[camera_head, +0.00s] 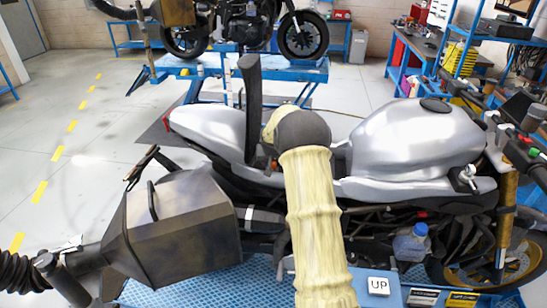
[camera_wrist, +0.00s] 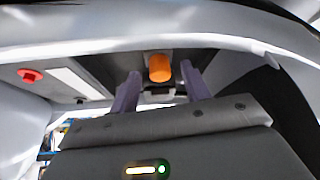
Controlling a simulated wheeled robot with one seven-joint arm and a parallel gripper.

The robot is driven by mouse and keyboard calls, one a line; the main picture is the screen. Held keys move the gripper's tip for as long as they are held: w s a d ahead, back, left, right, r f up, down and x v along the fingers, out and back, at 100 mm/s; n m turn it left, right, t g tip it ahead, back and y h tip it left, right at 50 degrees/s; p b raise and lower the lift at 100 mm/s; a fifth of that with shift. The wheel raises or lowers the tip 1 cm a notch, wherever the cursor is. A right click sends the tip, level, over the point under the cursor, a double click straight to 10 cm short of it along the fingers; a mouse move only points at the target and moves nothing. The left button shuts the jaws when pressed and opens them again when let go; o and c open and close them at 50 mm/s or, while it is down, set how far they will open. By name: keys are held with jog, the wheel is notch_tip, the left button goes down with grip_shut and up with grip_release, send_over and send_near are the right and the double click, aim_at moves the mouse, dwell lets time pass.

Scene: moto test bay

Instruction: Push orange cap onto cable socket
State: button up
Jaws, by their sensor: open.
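In the wrist view an orange cap (camera_wrist: 160,67) shows just beyond my gripper (camera_wrist: 159,74), between the two purple fingertips as seen from here. The fingers are apart, and I see no contact with the cap. The cap sits in a dark recess under a silver panel. A dark part shows just below the cap; I cannot tell whether it is the cable socket. In the head view my arm in its cream sleeve reaches over the silver motorcycle (camera_head: 418,138).
A silver panel edge (camera_wrist: 100,48) runs across above the fingers, close to them. A red round part (camera_wrist: 30,75) is at the left. In the head view a dark upright part (camera_head: 252,105) stands beside my arm. A clear bottle with a blue cap (camera_head: 411,244) is low at right.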

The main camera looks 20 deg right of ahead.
jog(key=b+v, duration=0.5)
jog(key=v, duration=1.2)
jog(key=shift+r, duration=0.15)
jog(key=shift+s, duration=0.1)
jog(key=s+a+f+n+g, duration=0.1)
jog(key=s+a+f, duration=0.3)
jog(key=s, duration=0.5)
jog(key=s+a+f+n+g+y, duration=0.1)
jog(key=s+a+f, duration=0.4)
jog(key=s, duration=0.5)
jog(key=s+a+f+n+g+y, duration=0.1)
jog(key=s+a+f+n, duration=0.1)
jog(key=s+a+f, duration=0.3)
jog(key=s+a, duration=0.3)
jog(key=s, duration=0.1)
jog(key=shift+s, duration=0.4)
